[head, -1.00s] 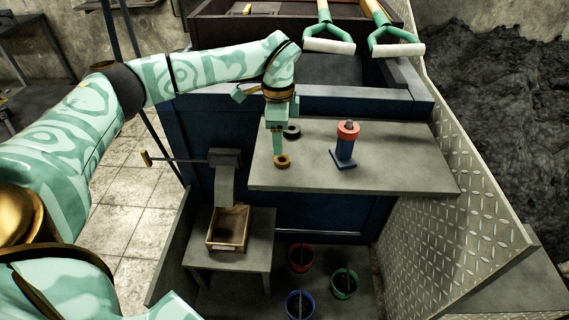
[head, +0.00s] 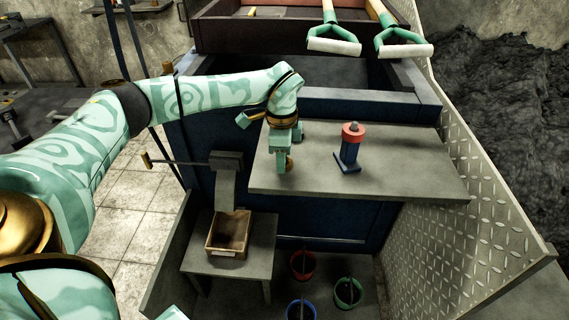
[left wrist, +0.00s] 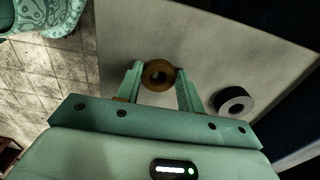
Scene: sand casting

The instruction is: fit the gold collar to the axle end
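The gold collar (left wrist: 158,75) is a thick ring between the two fingertips of my left gripper (left wrist: 159,83) in the left wrist view. In the head view, my left gripper (head: 284,166) points down at the table, and the gold collar (head: 290,163) shows partly behind a finger. The fingers sit close on both sides of the ring; whether they press on it cannot be told. The axle stands upright on a blue stand (head: 348,157), with a red collar (head: 352,134) around it near the top and a grey axle end (head: 353,125) above. My right gripper is not in view.
The grey table (head: 410,170) is clear around the stand. A wooden box (head: 229,236) and several coloured buckets (head: 303,264) stand lower down. A treadplate wall (head: 470,220) bounds the right.

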